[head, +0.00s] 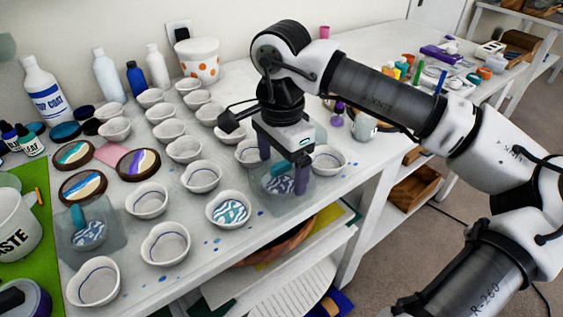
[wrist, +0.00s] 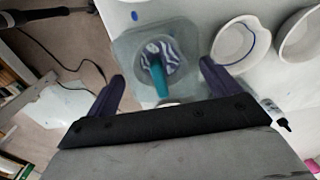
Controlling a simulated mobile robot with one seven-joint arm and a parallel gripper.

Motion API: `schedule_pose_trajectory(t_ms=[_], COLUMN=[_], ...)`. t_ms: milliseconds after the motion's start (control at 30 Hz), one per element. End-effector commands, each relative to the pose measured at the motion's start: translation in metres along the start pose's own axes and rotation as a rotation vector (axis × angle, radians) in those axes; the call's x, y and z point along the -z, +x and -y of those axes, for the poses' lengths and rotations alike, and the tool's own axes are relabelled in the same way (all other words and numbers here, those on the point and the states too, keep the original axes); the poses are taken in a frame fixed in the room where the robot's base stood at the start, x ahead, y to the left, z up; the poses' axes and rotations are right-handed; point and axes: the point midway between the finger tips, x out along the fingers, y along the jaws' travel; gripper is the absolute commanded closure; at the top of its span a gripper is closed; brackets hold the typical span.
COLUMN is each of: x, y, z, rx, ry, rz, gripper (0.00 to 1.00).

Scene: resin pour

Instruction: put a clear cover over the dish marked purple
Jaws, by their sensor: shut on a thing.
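My gripper (head: 284,188) is low over the table's front part, its dark purple fingers either side of a clear cover's teal handle (wrist: 157,78). A second clear cover (head: 116,238) with a teal handle stands over a swirled dish at front left. An uncovered dish with teal and white swirls (head: 231,211) is left of my gripper.
Several empty white bowls (head: 201,176) stand in rows left of and behind my gripper. One bowl (head: 328,160) is close to its right. Round painted coasters (head: 138,164) and bottles (head: 43,92) are at left. The table's front edge is close to the gripper.

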Motion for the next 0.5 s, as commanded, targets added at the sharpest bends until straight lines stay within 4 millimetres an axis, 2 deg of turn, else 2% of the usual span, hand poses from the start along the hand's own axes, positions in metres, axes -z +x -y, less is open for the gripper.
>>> schedule_pose_trajectory(t_ms=[467, 500], x=[0.0, 0.0], y=[0.0012, 0.0012], z=[0.0001, 0.0], rx=[0.0, 0.0], ry=[0.0, 0.0], rz=[0.0, 0.0], gripper=[0.34, 0.1])
